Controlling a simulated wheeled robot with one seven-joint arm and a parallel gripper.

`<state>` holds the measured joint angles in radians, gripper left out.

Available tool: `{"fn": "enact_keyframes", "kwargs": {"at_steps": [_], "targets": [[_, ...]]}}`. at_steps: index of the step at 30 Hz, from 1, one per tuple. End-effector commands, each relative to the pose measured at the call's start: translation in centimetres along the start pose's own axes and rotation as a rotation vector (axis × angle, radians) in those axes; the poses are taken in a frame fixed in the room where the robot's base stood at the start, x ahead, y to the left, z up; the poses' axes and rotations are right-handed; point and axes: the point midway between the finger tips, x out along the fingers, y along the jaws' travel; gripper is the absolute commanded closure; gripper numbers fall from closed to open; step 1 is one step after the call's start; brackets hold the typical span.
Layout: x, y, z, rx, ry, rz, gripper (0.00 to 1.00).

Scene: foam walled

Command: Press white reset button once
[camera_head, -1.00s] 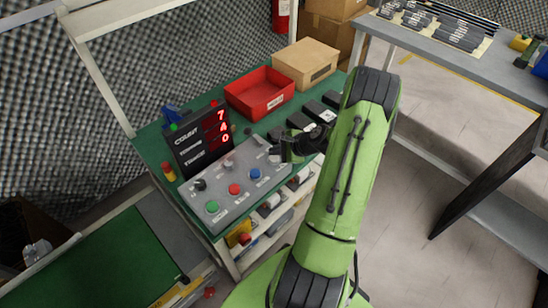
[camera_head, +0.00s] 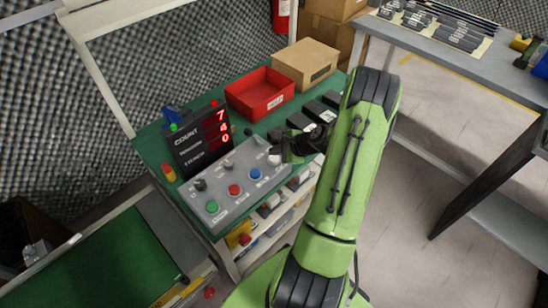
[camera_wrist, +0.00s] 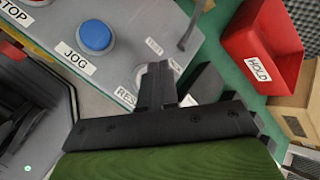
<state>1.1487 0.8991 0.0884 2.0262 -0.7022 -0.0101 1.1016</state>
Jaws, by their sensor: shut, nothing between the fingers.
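The white reset button (camera_head: 274,160) sits at the right end of the grey control panel (camera_head: 222,206). In the wrist view the reset button (camera_wrist: 140,78) is partly hidden behind my fingers, beside a label of which "RES" can be read. My gripper (camera_head: 286,152) is shut and empty, its fingertips close to the right of the button. In the wrist view my gripper (camera_wrist: 158,70) points at the panel edge by the button. I cannot tell whether the tips touch it.
The panel also carries a blue JOG button (camera_head: 255,174), a red button (camera_head: 235,189), a green button (camera_head: 212,206) and a black knob (camera_head: 200,184). A count display (camera_head: 200,145) stands behind it, showing 7, 4, 0. A red bin (camera_head: 260,94) and a cardboard box (camera_head: 305,63) lie beyond.

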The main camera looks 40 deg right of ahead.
Motion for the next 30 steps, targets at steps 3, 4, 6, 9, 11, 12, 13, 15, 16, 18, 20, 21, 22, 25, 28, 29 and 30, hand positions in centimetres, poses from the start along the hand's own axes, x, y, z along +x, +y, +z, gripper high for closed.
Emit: {"fn": "enact_keyframes", "kwargs": {"at_steps": [3,4,6,9,11,12,13,15,16,18,20,21,22,25,28,29,30], "targets": [[0.0,0.0,0.0,0.0,0.0,0.0,1.0],[0.0,0.0,0.0,0.0,0.0,0.0,1.0],[0.0,0.0,0.0,0.0,0.0,0.0,1.0],[0.0,0.0,0.0,0.0,0.0,0.0,1.0],[0.0,0.0,0.0,0.0,0.0,0.0,1.0],[0.03,0.02,-0.02,0.0,0.0,0.0,1.0],[0.07,0.06,-0.05,0.0,0.0,0.0,1.0],[0.26,0.2,-0.19,0.0,0.0,0.0,1.0],[0.36,0.28,-0.26,0.0,0.0,0.001,1.0],[0.58,0.44,-0.42,0.0,0.0,0.001,1.0],[0.65,0.49,-0.47,0.0,0.0,0.001,1.0],[0.63,0.47,-0.46,0.0,0.0,0.0,1.0],[0.61,0.45,-0.45,0.0,0.0,0.0,1.0],[0.58,0.43,-0.43,0.0,0.0,0.0,1.0],[0.59,0.43,-0.43,0.0,0.0,0.0,1.0],[0.6,0.44,-0.44,0.0,0.0,0.0,1.0],[0.63,0.46,-0.46,0.0,0.0,0.0,1.0]]}}
